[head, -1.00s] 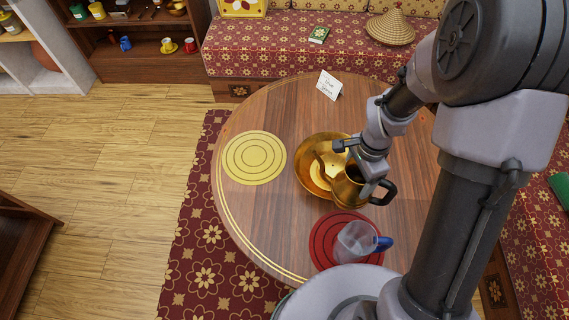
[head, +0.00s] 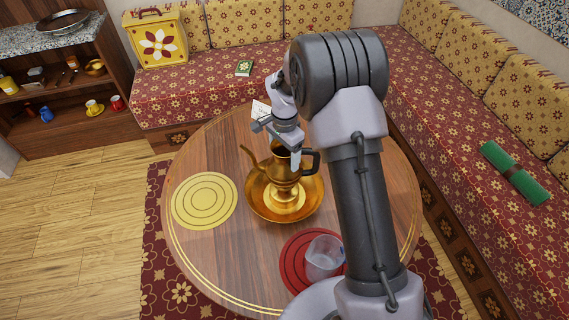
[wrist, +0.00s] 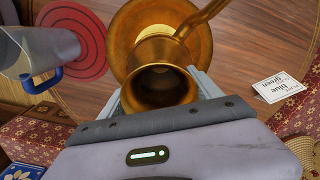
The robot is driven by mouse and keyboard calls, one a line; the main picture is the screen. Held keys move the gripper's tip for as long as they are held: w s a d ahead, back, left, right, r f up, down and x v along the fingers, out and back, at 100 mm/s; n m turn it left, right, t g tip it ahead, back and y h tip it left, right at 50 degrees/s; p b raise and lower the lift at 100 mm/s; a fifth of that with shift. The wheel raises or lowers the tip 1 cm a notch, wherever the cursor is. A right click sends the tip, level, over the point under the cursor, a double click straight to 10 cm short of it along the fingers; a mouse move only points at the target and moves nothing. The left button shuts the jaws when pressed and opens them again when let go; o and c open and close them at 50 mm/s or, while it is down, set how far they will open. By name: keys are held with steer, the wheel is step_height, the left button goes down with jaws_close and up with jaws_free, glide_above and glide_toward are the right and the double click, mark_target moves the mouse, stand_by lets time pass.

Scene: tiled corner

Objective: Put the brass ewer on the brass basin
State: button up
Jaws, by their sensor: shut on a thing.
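The brass ewer (head: 284,172) is upright, with its thin spout to the left and a dark handle to the right. My gripper (head: 283,152) is shut on the ewer near its neck. The brass basin (head: 257,206) is a wide round dish on the wooden table, and the ewer stands over its middle. I cannot tell whether the ewer's foot touches the basin. In the wrist view the ewer's open mouth (wrist: 160,84) is between the fingers, with the basin (wrist: 132,22) behind it.
A yellow round mat (head: 204,200) lies left of the basin. A clear jug (head: 322,257) with a blue handle stands on a red mat (head: 292,262) at the front. A white card (wrist: 277,85) stands on the table (head: 372,190). Cushioned benches border the table.

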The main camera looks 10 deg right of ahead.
step_height(320, 180, down, 3)
steer(key=shift+f+b, duration=0.2)
steer(key=shift+b, duration=0.45)
steer(key=shift+f, duration=0.15)
steer(key=o, duration=2.1)
steer(key=shift+s, duration=0.1)
steer(key=shift+c, duration=0.2)
